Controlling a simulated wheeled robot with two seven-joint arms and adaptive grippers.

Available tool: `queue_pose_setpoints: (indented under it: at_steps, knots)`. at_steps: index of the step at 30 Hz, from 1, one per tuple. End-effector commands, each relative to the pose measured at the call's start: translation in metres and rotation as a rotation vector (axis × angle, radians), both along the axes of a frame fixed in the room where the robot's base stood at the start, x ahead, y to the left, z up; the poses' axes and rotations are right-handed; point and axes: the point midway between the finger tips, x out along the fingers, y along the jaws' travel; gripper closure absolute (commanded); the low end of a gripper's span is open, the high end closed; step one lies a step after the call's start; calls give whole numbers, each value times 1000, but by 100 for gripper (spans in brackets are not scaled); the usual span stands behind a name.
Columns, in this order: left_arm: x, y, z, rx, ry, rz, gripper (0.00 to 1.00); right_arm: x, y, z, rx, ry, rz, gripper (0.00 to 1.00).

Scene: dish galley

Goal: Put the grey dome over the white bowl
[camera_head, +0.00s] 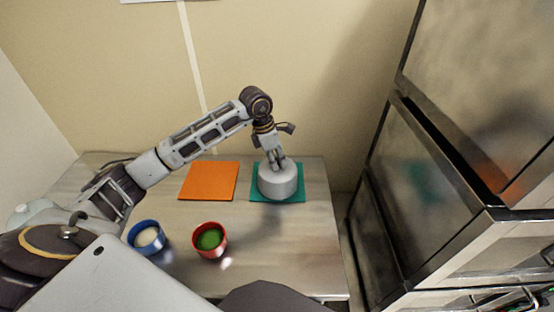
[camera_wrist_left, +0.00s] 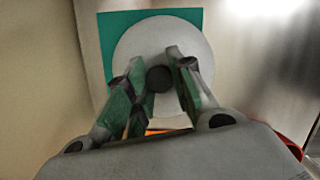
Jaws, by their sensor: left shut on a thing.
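The grey dome (camera_head: 278,184) is upright at the teal mat (camera_head: 297,198) on the table's right side. My left gripper (camera_head: 275,160) is above it, shut on its top knob. In the left wrist view the dark round knob (camera_wrist_left: 159,79) is between the two fingers, with the pale dome top (camera_wrist_left: 135,45) around it. I cannot tell whether the dome touches the mat or hangs just above it. No white bowl shows; whatever is under the dome is hidden. My right gripper is not in view.
An orange mat (camera_head: 208,181) lies bare left of the teal one. A red bowl with green contents (camera_head: 209,240) and a blue bowl with whitish contents (camera_head: 147,237) stand nearer the front. A metal cabinet (camera_head: 445,190) stands right of the table.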

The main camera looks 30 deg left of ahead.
Motion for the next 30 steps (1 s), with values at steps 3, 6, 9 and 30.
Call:
queue_pose_setpoints:
  at_steps: [3, 6, 9, 30]
  knots:
    - [0, 0, -2, 0, 0, 0, 100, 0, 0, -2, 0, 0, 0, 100]
    - [0, 0, -3, 0, 0, 0, 100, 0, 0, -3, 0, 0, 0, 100]
    - [0, 0, -4, 0, 0, 0, 100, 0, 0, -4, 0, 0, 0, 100]
    - [0, 0, -7, 0, 0, 0, 63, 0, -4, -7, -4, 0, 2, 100]
